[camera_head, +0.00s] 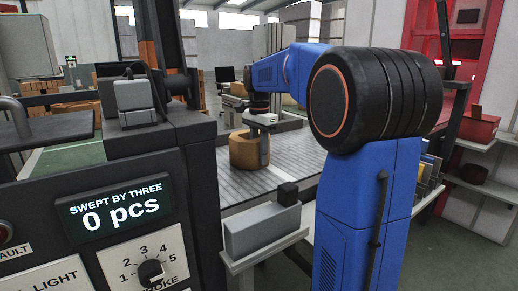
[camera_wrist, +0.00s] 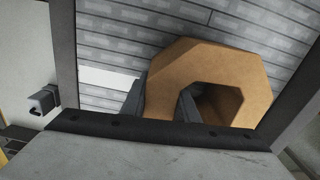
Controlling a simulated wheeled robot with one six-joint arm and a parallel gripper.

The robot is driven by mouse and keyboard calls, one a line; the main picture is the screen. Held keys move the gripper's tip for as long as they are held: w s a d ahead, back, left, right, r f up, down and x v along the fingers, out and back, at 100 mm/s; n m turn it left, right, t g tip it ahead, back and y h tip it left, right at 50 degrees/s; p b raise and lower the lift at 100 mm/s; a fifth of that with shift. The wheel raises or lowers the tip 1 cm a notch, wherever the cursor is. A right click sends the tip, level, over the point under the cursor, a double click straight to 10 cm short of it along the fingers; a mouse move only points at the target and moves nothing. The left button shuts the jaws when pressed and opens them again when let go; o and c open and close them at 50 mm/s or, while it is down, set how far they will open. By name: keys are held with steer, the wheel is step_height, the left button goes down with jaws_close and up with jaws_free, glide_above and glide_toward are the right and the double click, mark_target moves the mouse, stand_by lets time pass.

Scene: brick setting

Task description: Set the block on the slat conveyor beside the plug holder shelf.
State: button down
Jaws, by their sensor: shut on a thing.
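The block is a tan, eight-sided piece with a hole through it (camera_head: 244,151); it also shows in the wrist view (camera_wrist: 205,65). My gripper (camera_head: 264,143) is shut on the block's wall, with one finger (camera_wrist: 187,106) in the hole and the other (camera_wrist: 132,101) outside. The block is over the grey slat conveyor (camera_head: 300,155), towards its left side; I cannot tell whether it touches the slats. The conveyor's slats fill the top of the wrist view (camera_wrist: 105,42). I cannot tell for sure which shelf is the plug holder shelf.
A grey box (camera_head: 262,232) sits on a small ledge (camera_head: 265,253) at the conveyor's near edge, with a dark cube (camera_head: 288,193) by it. A control panel (camera_head: 110,215) stands at left. Yellow and blue items (camera_head: 430,172) are at right. The slats around the block look clear.

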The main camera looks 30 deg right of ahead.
steer(key=c, duration=1.4)
jaws_free()
steer(key=shift+f, duration=0.1)
step_height(320, 180, up, 12)
steer(key=shift+r, duration=0.15)
